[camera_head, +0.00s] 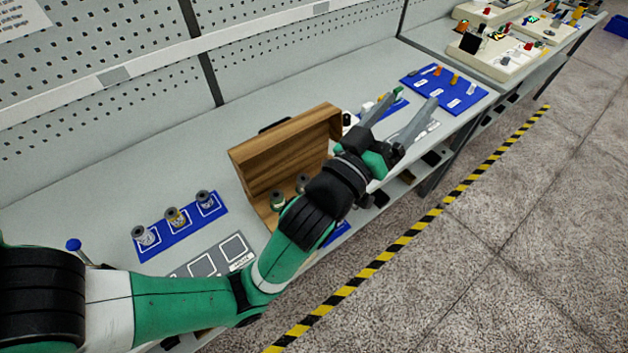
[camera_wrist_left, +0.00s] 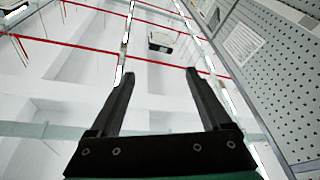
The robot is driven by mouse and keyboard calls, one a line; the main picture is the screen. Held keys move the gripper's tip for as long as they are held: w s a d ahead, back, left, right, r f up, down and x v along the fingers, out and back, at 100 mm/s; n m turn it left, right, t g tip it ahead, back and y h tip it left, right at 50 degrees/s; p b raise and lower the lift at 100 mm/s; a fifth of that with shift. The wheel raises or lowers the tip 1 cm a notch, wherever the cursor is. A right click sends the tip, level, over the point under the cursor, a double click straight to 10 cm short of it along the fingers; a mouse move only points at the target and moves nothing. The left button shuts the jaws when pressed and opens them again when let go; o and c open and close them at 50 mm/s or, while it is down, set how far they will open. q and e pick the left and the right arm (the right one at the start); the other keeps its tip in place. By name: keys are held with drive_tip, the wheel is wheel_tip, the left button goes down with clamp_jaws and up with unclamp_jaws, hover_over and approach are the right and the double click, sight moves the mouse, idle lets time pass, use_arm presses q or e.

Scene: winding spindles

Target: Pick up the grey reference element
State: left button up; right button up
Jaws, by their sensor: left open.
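My left gripper (camera_head: 413,100) is open, its two grey fingers raised above the bench near its front edge. In the left wrist view the gripper (camera_wrist_left: 157,75) has nothing between its fingers and faces the ceiling and upper wall. I cannot tell for sure which piece is the grey reference element. Three grey-topped spindles stand on a blue mat at the left: a front one (camera_head: 145,236), a yellowish middle one (camera_head: 175,217) and a rear one (camera_head: 205,199). Small orange and pale pieces lie on the right blue mat (camera_head: 484,93). The gripper touches none of these.
An open wooden box (camera_head: 285,150) holding small spindles stands mid-bench, partly hidden by my left arm. A grey plate with square outlines (camera_head: 203,266) lies in front of the left mat. The perforated back panel (camera_head: 100,60) bounds the bench. Electronic boards (camera_head: 500,55) are at far right.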

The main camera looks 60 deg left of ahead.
use_arm(q)
drive_tip(key=s+a+f+g+y+p, duration=0.1)
drive_tip(key=s+a+f+g+p, duration=0.2)
drive_tip(key=f, duration=0.6)
drive_tip(key=g+p, duration=0.7)
drive_tip(key=p, duration=0.1)
approach(302, 181)
drive_tip(key=shift+y, duration=0.4)
drive_tip(key=x, duration=0.5)
drive_tip(key=shift+w+a+r, duration=0.1)
drive_tip(key=shift+w, duration=0.1)
drive_tip(key=shift+w+a+f, duration=0.3)
drive_tip(key=shift+w+f, duration=0.05)
drive_tip(key=x, duration=0.4)
drive_tip(key=shift+w+f, duration=0.15)
drive_tip(key=shift+f, duration=0.15)
clamp_jaws()
use_arm(e)
wheel_tip(302, 181, up, 12)
drive_tip(key=shift+r+h, duration=0.15)
drive_tip(key=shift+h, duration=0.15)
